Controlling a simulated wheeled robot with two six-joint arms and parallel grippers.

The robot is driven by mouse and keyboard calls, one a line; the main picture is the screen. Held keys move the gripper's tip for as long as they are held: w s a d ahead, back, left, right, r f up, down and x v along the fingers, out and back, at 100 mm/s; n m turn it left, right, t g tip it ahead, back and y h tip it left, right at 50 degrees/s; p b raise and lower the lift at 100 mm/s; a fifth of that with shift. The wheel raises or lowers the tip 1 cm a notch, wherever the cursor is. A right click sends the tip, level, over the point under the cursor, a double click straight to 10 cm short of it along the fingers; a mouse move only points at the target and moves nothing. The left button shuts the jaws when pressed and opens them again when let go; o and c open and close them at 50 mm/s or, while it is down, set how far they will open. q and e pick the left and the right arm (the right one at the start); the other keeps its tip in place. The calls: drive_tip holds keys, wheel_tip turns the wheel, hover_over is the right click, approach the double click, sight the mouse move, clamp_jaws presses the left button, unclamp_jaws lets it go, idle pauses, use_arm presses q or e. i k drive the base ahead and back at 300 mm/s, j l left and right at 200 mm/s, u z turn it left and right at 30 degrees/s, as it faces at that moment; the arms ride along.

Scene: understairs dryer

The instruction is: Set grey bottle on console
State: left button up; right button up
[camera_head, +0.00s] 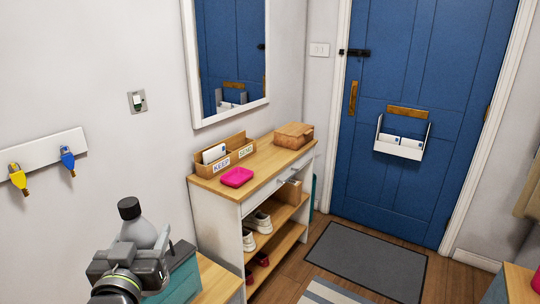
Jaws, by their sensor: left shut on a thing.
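The grey bottle (138,231) has a black cap and stands upright in the lower left. My left gripper (150,255) is shut on it; the gripper hides the lower part of the bottle. The console (262,168) is beyond it to the right, a white unit with a wooden top and open shelves. The bottle is apart from the console, nearer to me and to its left. My right gripper is not in view.
A teal item (185,277) and a wooden surface (215,282) lie near the gripper.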

sight(280, 154)
drive_tip(key=i+l+z, duration=0.25)
drive_tip(key=i+l, duration=0.8)
drive_tip(key=i, duration=0.15)
drive_tip(key=i+z, duration=0.15)
drive_tip(key=i, duration=0.65)
drive_tip(key=i+j+z, duration=0.1)
drive_tip(key=i, duration=0.7)
drive_tip(key=j, duration=0.1)
